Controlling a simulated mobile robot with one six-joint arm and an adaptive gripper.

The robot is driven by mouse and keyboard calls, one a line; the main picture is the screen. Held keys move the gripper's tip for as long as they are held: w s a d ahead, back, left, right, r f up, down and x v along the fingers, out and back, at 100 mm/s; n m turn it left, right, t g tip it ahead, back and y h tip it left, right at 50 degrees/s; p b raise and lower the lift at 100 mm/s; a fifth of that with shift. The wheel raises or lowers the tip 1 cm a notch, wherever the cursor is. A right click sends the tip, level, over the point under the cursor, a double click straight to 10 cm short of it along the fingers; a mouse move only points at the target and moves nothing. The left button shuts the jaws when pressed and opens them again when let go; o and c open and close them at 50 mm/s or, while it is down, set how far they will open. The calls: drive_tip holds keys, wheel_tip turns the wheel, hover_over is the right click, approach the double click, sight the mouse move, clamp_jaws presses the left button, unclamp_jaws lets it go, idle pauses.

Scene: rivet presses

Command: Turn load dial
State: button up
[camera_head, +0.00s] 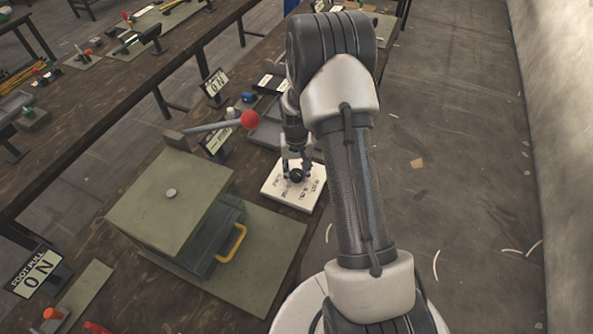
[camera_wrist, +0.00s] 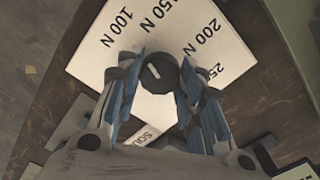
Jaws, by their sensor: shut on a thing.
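The load dial (camera_head: 296,176) is a round black knob on a white plate (camera_head: 310,203) with printed marks. In the wrist view the knob (camera_wrist: 160,82) has a white pointer line, and the plate (camera_wrist: 88,62) reads 100 N, 150 N, 200 N and part of a 250 mark. The pointer slants toward the upper left, roughly toward the 100 N to 150 N side. My gripper (camera_wrist: 160,70) reaches down over the plate with a blue-padded finger on each side of the knob, shut on it. The gripper also shows in the head view (camera_head: 297,170).
A green press box (camera_head: 170,205) with a yellow handle (camera_head: 232,243) stands left of the plate. Its lever with a red ball (camera_head: 250,119) sticks out just left of my arm. Small force signs (camera_head: 38,272) stand along the bench.

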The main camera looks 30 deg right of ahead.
drive_tip(key=m, duration=1.3)
drive_tip(key=shift+m, duration=0.4)
drive_tip(key=m, duration=1.2)
drive_tip(key=shift+m, duration=0.4)
drive_tip(key=o, duration=1.1)
